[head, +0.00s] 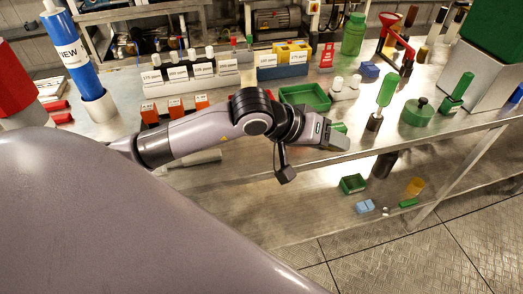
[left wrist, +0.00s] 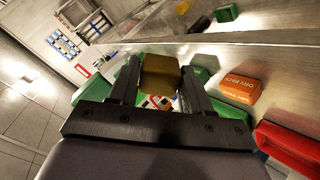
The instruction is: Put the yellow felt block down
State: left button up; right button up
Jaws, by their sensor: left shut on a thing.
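My left gripper (head: 338,138) reaches out over the front part of the steel bench. In the left wrist view its two dark fingers (left wrist: 158,88) are shut on the yellow felt block (left wrist: 160,74), which looks dark mustard there. The block sits between the fingertips; what lies directly under it is partly hidden. In the head view I cannot make out the held block. Green surfaces (left wrist: 205,68) show behind and beside the fingers in the wrist view. My right gripper is in neither view.
A green tray (head: 304,97) lies behind the gripper. Labelled bottles (head: 203,70) and a blue rack with yellow blocks (head: 283,69) stand farther back. A lower shelf holds a green box (head: 353,184).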

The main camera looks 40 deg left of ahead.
pick_arm(q)
jog(key=shift+w+a+r+n+g+y, duration=0.15)
jog(key=shift+w+a+n+g+y, duration=0.3)
jog(key=shift+g+y, duration=0.3)
jog(key=a+r+n+g+y+b, duration=0.2)
jog(key=a+r+n+g+y, duration=0.1)
jog(key=a, duration=0.3)
jog(key=shift+w+r+g+y, duration=0.45)
jog(key=shift+r+y, duration=0.05)
jog(key=shift+y, duration=0.15)
jog(key=a+r+n+g, duration=0.1)
jog(key=a+r, duration=0.1)
jog(key=s+a+r+n+g+b, duration=0.1)
jog(key=a+r+n, duration=0.1)
jog(key=a+r, duration=0.1)
jog(key=s+a+r+n+g, duration=0.1)
jog(key=a+r, duration=0.2)
jog(key=shift+s+y, duration=0.2)
jog(key=shift+y, duration=0.2)
jog(key=shift+s+a+r+n, duration=0.15)
jog(key=shift+a+r+n, duration=0.15)
jog(key=shift+r+n, duration=0.05)
